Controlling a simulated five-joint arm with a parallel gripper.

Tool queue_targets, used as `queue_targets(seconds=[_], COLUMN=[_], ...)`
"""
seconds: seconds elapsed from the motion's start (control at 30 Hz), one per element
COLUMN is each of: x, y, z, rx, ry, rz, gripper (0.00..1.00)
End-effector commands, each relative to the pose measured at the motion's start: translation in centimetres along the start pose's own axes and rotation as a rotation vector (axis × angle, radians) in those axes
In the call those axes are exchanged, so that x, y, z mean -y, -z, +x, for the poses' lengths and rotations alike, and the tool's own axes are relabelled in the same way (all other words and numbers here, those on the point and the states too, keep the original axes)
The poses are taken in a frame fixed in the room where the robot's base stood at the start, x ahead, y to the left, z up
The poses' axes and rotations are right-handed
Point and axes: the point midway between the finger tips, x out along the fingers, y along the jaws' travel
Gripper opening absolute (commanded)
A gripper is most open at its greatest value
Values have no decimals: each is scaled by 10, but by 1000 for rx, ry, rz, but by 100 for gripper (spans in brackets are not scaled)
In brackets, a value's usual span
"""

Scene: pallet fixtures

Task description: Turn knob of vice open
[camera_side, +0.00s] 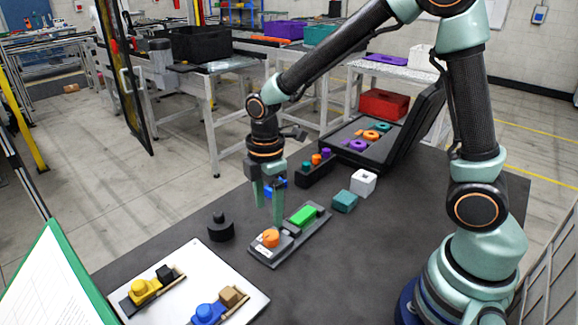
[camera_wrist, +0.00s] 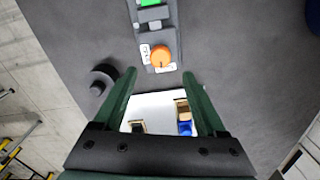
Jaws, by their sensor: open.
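The vice (camera_side: 288,244) is a long grey fixture on the dark table. Its round orange knob (camera_side: 271,238) sits at the near left end, beside white labels. A bright green block (camera_side: 303,215) lies towards the vice's far end. My gripper (camera_side: 268,213) points down above the knob end, with its two green fingers apart and nothing between them. In the wrist view the knob (camera_wrist: 162,57) shows just beyond my open fingertips (camera_wrist: 160,74). No contact with the knob is visible. The green block (camera_wrist: 150,3) is cut off at the top edge there.
A black knobbed cylinder (camera_side: 220,228) stands left of the vice. A white board (camera_side: 192,258) with yellow and blue fixtures lies in front. A teal block (camera_side: 345,202), a white cube (camera_side: 363,182) and an open black case (camera_side: 355,155) are behind. Table right of the vice is clear.

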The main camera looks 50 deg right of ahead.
Motion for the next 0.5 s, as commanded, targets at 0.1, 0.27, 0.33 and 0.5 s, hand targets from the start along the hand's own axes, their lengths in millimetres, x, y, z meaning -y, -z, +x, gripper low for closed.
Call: queue_targets(seconds=[0.1,0.27,0.33,0.5], x=[1,1,1,0], y=[-1,-1,-1,0], z=[25,52,61,73], rx=[3,2,2,0], ry=[6,5,4,1], rz=[1,2,2,2], gripper=[74,74,74,74])
